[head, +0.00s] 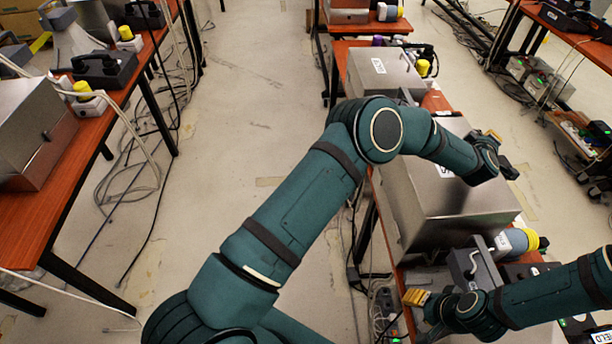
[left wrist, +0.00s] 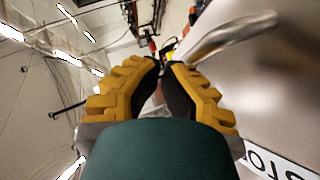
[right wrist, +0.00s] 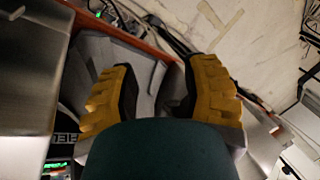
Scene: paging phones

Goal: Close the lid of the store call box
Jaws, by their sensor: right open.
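The store call box (head: 450,205) is a brushed-metal box on the orange-topped table at right of centre in the head view. Part of its label, with letters like "STO", shows in the left wrist view (left wrist: 285,165). My left arm covers part of the box, so I cannot tell how far its lid stands open. My left gripper (head: 498,150) is at the box's far right side. In the left wrist view its fingertips (left wrist: 164,72) are nearly together, beside a curved metal handle (left wrist: 230,35). My right gripper (head: 416,297) is open and empty near the box's front; it also shows in the right wrist view (right wrist: 158,85).
A grey handset (head: 472,265) and a grey bottle-like thing with a yellow cap (head: 515,242) stand before the box. Another metal box (head: 380,75) is behind it. The left table (head: 45,225) holds boxes and phones.

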